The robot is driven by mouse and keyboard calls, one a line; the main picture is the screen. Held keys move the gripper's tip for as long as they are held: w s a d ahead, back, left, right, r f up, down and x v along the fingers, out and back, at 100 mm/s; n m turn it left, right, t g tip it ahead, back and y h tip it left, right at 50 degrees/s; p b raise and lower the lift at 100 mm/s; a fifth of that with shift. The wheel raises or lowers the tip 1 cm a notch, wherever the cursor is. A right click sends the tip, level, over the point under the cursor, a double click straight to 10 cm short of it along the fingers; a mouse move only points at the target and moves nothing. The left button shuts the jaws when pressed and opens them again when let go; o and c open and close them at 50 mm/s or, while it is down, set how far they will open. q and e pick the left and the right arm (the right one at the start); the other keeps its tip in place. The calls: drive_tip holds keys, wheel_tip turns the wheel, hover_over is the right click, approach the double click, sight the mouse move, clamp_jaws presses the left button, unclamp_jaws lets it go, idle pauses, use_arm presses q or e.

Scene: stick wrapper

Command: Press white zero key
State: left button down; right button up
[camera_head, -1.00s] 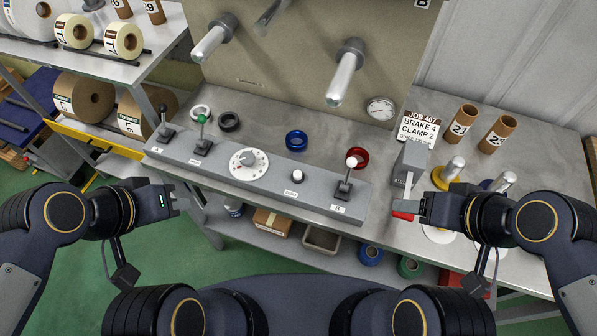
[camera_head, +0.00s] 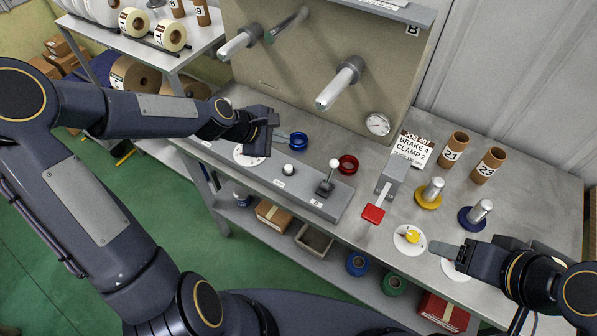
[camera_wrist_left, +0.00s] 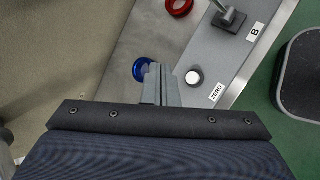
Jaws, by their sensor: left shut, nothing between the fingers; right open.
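The white zero key (camera_head: 288,169) is a small round white button on the grey control panel (camera_head: 262,176). In the left wrist view the key (camera_wrist_left: 193,77) sits beside a ZERO label (camera_wrist_left: 216,92). My left gripper (camera_head: 275,136) is above the panel, behind and slightly left of the key in the head view. In the left wrist view its shut, empty fingers (camera_wrist_left: 153,76) are left of the key, with a visible gap in the picture. My right gripper (camera_head: 442,249) is open at the lower right, far from the key, near a white disc with a yellow knob (camera_head: 411,237).
A lever with a white ball (camera_head: 333,164) rises from the panel right of the key. A blue ring (camera_head: 297,141) and red ring (camera_head: 348,164) lie behind the panel. A red-ended lever (camera_head: 373,213) stands further right.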

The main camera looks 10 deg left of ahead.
sight(285, 170)
use_arm(q)
drive_tip(key=shift+w+d+f+n, duration=0.2)
drive_tip(key=shift+w+f+n, duration=0.05)
drive_tip(key=shift+n, duration=0.05)
wheel_tip(285, 170, down, 9)
drive_tip(key=b, duration=0.7)
drive_tip(key=shift+r, duration=0.1)
idle(1.9)
drive_tip(key=shift+f+b, duration=0.4)
